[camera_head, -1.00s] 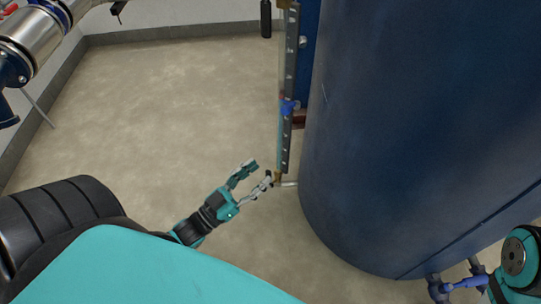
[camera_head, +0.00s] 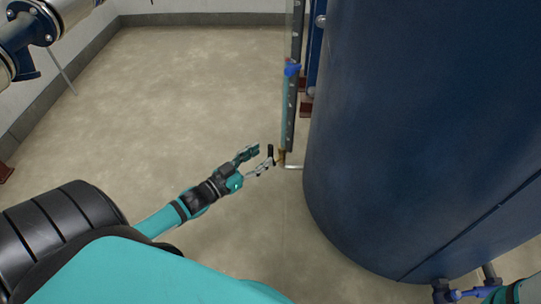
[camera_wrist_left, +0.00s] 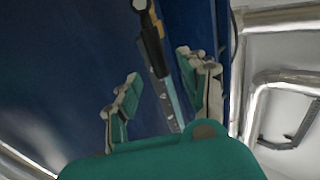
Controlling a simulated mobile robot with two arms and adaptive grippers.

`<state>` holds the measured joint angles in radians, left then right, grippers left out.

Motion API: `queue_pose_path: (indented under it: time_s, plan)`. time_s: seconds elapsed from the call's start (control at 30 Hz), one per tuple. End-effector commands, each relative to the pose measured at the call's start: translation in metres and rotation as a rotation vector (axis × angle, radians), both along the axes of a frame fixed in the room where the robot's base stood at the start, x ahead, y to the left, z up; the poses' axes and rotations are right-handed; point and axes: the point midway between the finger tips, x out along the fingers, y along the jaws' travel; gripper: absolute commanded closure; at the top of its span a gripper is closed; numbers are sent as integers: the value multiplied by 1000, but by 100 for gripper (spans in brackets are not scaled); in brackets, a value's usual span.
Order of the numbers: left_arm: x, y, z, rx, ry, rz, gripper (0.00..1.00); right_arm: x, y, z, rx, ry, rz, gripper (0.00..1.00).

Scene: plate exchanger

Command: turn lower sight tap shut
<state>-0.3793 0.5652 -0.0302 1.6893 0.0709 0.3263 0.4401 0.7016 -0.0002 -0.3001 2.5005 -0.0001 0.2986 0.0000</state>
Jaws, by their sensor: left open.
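The lower sight tap (camera_head: 282,157) is a small brass fitting at the foot of the sight glass (camera_head: 290,105), with a black lever (camera_head: 270,154) on its left side. My left gripper (camera_head: 258,160) is open just left of the lever, its fingertips pointing at it. In the left wrist view the black lever (camera_wrist_left: 151,42) appears beyond the open fingers (camera_wrist_left: 160,76), roughly in line with the gap between them. Whether a finger touches it I cannot tell. My right gripper is out of view.
A large dark blue tank (camera_head: 410,130) stands right of the sight glass, joined to the tap by a short pipe (camera_head: 294,167). A blue-handled valve (camera_head: 462,293) is at the tank's foot. Flanged piping (camera_head: 45,30) is at upper left. The floor (camera_head: 180,100) left is clear.

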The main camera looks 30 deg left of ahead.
Motion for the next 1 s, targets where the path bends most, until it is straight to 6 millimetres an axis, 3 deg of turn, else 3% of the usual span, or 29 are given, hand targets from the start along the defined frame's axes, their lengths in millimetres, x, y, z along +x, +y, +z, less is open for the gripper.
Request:
queue_pose_path:
  time_s: [0.1,0.3,0.67,1.0]
  plan:
    - [22,-5,-3,1,-3,-1,57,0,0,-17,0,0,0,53]
    - [41,-10,-2,0,-1,0,57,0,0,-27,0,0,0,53]
    - [46,-11,0,-1,0,0,57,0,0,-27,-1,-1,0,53]
    - [45,-11,0,-1,0,0,100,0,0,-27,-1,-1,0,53]
